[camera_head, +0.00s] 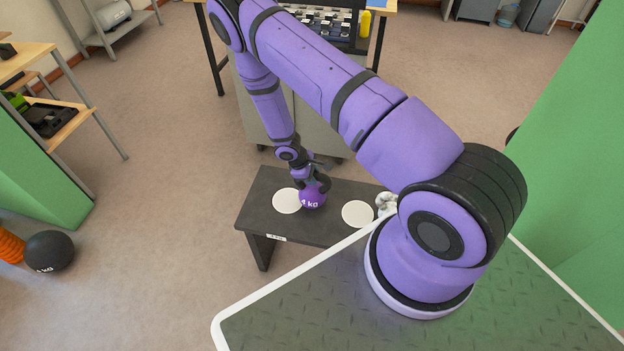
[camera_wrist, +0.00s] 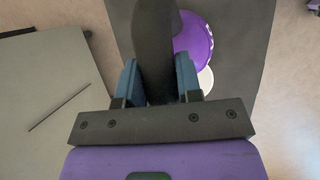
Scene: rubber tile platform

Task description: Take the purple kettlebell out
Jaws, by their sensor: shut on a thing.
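The purple kettlebell (camera_head: 313,197) with a "4 kg" mark is at the dark rubber-topped platform (camera_head: 270,232), between two white discs, a left one (camera_head: 287,201) and a right one (camera_head: 357,213). My gripper (camera_head: 312,177) is above it and shut on its black handle. In the wrist view the handle runs between the blue finger pads of my gripper (camera_wrist: 158,78), and part of the purple body (camera_wrist: 192,42) shows to the right. I cannot tell whether the kettlebell touches the platform. Part of the left disc may be hidden behind it.
A whitish object (camera_head: 386,203) stands at the platform's right end. A grey cabinet (camera_head: 285,110) and a table stand behind the platform. A black ball (camera_head: 49,251) lies on the floor at left. Open floor lies left of the platform.

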